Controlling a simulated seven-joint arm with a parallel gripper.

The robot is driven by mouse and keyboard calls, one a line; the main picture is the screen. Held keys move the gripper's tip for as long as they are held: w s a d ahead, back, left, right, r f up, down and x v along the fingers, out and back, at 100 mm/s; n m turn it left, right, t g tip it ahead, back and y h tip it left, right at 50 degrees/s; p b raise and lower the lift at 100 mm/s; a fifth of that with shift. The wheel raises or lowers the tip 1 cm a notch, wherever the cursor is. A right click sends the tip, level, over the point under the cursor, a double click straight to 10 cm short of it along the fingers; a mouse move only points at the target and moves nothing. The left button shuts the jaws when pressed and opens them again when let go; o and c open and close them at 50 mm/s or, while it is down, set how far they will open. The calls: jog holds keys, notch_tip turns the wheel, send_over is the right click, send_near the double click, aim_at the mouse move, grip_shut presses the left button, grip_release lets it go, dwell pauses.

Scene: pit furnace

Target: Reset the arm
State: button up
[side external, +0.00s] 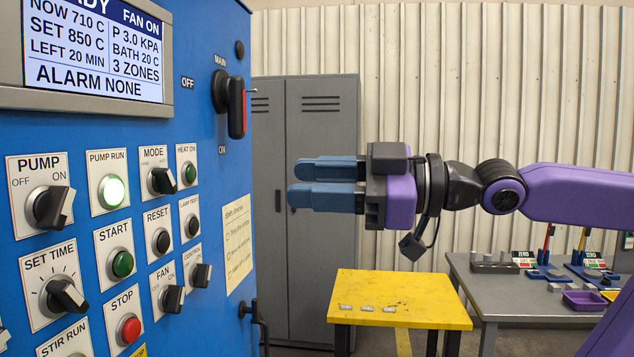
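My gripper (292,183) is in the middle of the side external view, level, with its blue fingers pointing left toward the blue control panel (215,60). The fingers lie one above the other in the picture with hardly any gap showing; from this angle I cannot tell how far apart they are. Nothing shows held in them. The fingertips are apart from the panel, in front of the grey locker. The screen (95,50) reads 710 C, set 850 C, alarm none. The pump run lamp (111,191) glows green. The main handle (236,107) is black.
A grey locker (320,120) stands behind my gripper. A yellow table (400,312) with small plates stands below it. A grey bench (520,300) at the right holds small racks and trays. The air around the fingers looks clear.

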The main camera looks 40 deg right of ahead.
jog(key=s+d+f+m+g+h, duration=0.1)
jog(key=s+d+f+g+h, duration=0.15)
jog(key=f, duration=0.85)
jog(key=s+d+f+m+g+h, duration=0.15)
jog(key=d+f+g+h, duration=0.25)
jog(key=f, duration=0.7)
jog(key=s+d+f+g+h, duration=0.6)
jog(key=s+d+f, duration=0.8)
jog(key=s, duration=0.1)
jog(key=shift+s+d, duration=0.3)
jog(key=shift+s, duration=0.05)
jog(key=shift+w+a, duration=0.1)
